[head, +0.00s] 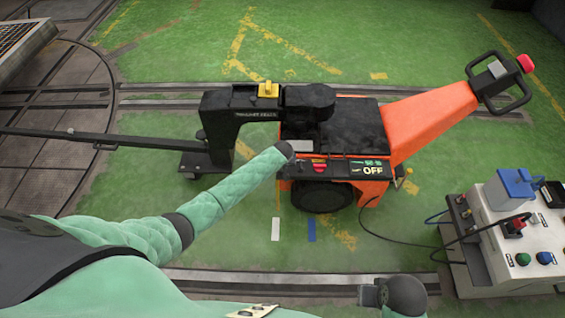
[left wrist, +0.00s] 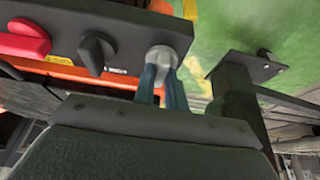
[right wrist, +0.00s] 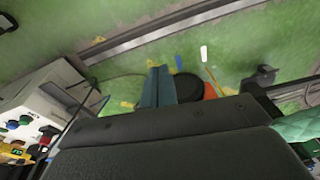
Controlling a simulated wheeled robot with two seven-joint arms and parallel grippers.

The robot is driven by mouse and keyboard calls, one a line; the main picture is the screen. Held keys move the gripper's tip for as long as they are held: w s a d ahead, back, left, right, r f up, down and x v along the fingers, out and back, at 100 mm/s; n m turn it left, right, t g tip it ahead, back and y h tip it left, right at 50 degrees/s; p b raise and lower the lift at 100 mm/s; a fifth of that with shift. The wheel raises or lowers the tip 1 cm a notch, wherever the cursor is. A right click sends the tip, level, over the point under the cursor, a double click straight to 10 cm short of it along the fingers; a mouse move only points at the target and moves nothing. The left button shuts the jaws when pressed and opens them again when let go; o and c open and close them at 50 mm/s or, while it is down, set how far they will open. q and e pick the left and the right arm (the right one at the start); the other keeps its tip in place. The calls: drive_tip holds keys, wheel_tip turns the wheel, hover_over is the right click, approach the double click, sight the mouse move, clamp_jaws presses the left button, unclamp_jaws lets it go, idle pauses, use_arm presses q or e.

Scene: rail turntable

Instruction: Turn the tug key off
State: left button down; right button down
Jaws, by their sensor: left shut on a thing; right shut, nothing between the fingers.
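The orange tug (head: 425,115) stands on the green floor with its black control panel (head: 335,169) facing me. In the left wrist view, a grey round key head (left wrist: 168,54) sits at the end of the panel, beside a black knob (left wrist: 92,55) and a red knob (left wrist: 25,40). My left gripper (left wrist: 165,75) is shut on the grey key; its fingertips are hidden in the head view. My right gripper (right wrist: 161,78) is shut and empty above the floor, well away from the panel.
A grey control box (head: 520,235) with a blue-topped unit, buttons and cables stands at the right. A black coupling arm with a yellow block (head: 268,90) is at the tug's left, joined to a long bar (head: 75,134). Rails cross the floor.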

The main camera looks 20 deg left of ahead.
use_arm(q)
drive_tip(key=shift+w+r, duration=0.1)
use_arm(e)
drive_tip(key=shift+w+f, duration=0.25)
drive_tip(key=shift+f, duration=0.45)
use_arm(q)
drive_tip(key=c, duration=1.4)
unclamp_jaws()
drive_tip(key=shift+c, duration=0.2)
